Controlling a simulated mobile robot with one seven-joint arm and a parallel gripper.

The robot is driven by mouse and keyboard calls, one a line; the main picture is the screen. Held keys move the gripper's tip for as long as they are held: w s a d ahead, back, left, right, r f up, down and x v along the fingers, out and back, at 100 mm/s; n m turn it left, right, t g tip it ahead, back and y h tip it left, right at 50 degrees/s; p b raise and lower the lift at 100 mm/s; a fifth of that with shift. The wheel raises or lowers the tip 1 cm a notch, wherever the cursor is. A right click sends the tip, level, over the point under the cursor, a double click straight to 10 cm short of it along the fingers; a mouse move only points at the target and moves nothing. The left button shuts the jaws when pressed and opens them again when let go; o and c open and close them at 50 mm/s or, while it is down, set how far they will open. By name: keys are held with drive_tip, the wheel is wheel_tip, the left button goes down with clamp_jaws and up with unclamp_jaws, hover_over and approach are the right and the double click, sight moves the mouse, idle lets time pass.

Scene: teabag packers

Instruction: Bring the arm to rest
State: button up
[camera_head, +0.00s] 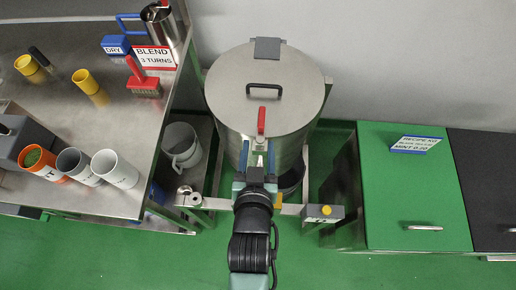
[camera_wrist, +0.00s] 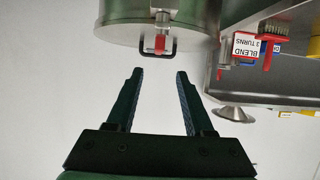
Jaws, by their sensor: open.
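My arm reaches forward from the bottom middle of the head view. My gripper (camera_head: 258,150) points at the front of a large steel drum (camera_head: 230,110). Its two fingers are open and empty, which the wrist view also shows (camera_wrist: 158,78). A red lever (camera_head: 261,121) on the drum's front edge stands just beyond the fingertips. In the wrist view the red lever (camera_wrist: 160,43) lies past the fingertips, in line with the gap between them and apart from them. The drum's lid (camera_head: 290,75) is on and has a dark handle (camera_head: 264,90).
A white bucket (camera_head: 182,144) stands on a lower shelf. A green cabinet (camera_head: 400,200) stands at right. Green floor shows in front.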

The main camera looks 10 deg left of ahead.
idle(0.6)
drive_tip(key=w+d+r+t, duration=0.1)
drive_tip(key=w+r+t, duration=0.35)
drive_tip(key=r, duration=1.15)
drive_tip(key=w+d+r+t, duration=0.1)
drive_tip(key=w+r+t, duration=0.3)
drive_tip(key=r, duration=1.2)
drive_tip(key=s+r+t, duration=0.2)
drive_tip(key=s+r, duration=0.2)
drive_tip(key=r, duration=0.9)
drive_tip(key=s+d+r+t+h, duration=0.1)
drive_tip(key=s+r+t, duration=0.2)
drive_tip(key=r, duration=1.1)
drive_tip(key=shift+s+d+m, duration=0.3)
drive_tip(key=shift+s+m, duration=0.1)
drive_tip(key=shift+s, duration=0.7)
drive_tip(key=shift+t, duration=0.25)
